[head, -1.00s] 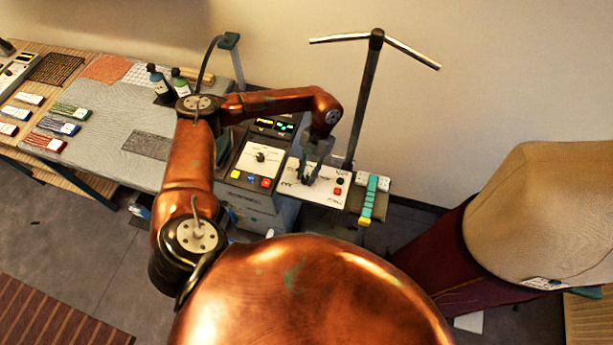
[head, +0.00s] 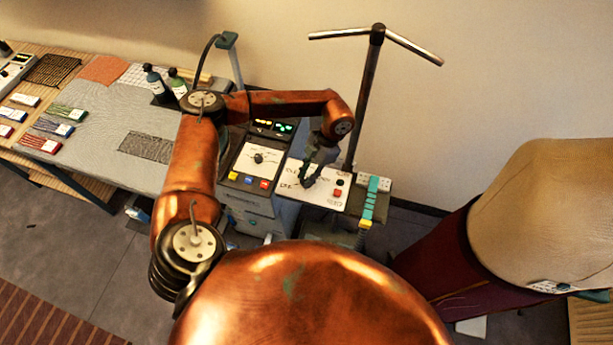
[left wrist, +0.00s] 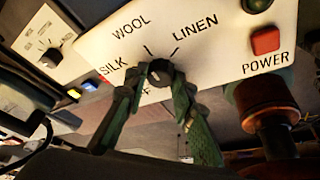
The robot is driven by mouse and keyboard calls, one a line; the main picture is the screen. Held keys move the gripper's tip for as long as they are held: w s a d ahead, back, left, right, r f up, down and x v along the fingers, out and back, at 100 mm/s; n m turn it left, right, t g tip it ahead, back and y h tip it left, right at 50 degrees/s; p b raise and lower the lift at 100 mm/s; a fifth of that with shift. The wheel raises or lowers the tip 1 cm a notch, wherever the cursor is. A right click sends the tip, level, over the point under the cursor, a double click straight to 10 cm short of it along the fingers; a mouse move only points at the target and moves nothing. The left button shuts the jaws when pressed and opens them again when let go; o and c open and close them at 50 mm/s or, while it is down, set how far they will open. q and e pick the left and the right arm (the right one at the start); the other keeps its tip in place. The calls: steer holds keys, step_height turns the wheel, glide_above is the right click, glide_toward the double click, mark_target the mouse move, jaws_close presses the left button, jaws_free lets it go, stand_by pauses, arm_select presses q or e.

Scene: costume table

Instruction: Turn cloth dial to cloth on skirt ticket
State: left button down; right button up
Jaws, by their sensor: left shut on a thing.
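The cloth dial (left wrist: 160,73) is a dark round knob on a white panel (left wrist: 95,45), marked SILK, WOOL and LINEN, with a partly hidden label ending in F below. My left gripper (head: 309,182) is at this panel in the head view. In the left wrist view its green fingers (left wrist: 161,85) are closed around the knob, one on each side. The fingers hide part of the knob, and I cannot tell which label it points at. A white ticket (head: 548,287) lies on the draped form at the right; its writing is too small to read. My right gripper is not in view.
A red POWER button (left wrist: 265,41) sits right of the dial. A second panel with a small knob (head: 258,158) and coloured buttons is to the left. A dark post with a T-bar (head: 369,90) rises behind. Bottles (head: 155,82) stand on the table at left.

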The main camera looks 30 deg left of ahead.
mark_target(306, 179)
arm_select(q)
steer(key=c, duration=1.7)
jaws_free()
steer(key=shift+o, duration=0.2)
step_height(306, 179, up, 10)
